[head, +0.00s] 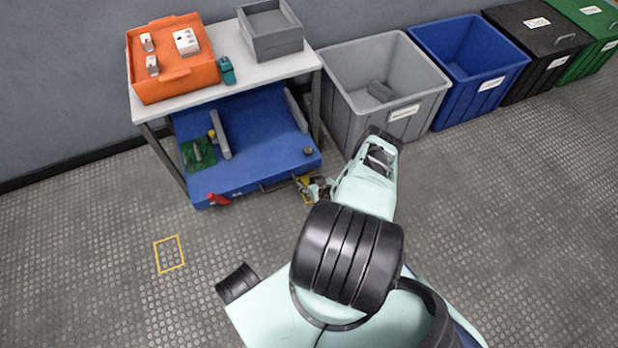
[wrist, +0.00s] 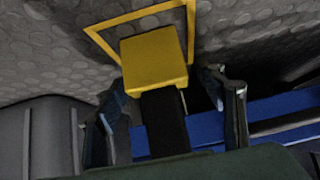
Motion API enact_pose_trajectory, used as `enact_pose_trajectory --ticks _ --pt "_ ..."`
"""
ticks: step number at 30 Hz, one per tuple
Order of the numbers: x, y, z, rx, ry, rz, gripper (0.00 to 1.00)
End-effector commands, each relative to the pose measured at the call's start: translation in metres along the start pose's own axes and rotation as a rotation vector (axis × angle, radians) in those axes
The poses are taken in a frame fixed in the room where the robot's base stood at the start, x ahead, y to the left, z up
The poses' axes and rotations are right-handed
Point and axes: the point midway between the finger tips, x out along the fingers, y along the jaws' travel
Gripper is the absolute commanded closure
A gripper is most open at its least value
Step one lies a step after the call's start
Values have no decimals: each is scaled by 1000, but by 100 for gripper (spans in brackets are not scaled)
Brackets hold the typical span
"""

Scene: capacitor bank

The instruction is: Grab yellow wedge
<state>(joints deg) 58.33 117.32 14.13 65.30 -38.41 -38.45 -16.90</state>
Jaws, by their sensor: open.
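The yellow wedge (wrist: 155,60) shows in the wrist view as a yellow block at the end of a dark bar (wrist: 164,122). My gripper (wrist: 164,88) is open, with one finger on each side of the bar and the wedge just ahead of the fingertips. I cannot tell whether either finger touches it. In the head view my gripper (head: 318,189) is low by the front right corner of the blue platform, beside a small yellow patch. That patch is too small to tell apart clearly.
A grey bin (head: 340,85) and a blue bin (head: 465,65) stand to the right. A yellow floor outline (head: 169,254) lies on open floor at left.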

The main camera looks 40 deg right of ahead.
Motion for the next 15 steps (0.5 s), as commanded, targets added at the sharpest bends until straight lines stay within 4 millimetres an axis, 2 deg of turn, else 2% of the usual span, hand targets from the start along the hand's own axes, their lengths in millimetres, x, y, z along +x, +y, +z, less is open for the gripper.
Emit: enact_pose_trajectory --ticks 13,15 --pt "0 -1 7 0 0 1 36" --pt "0 -1 7 0 0 1 44"
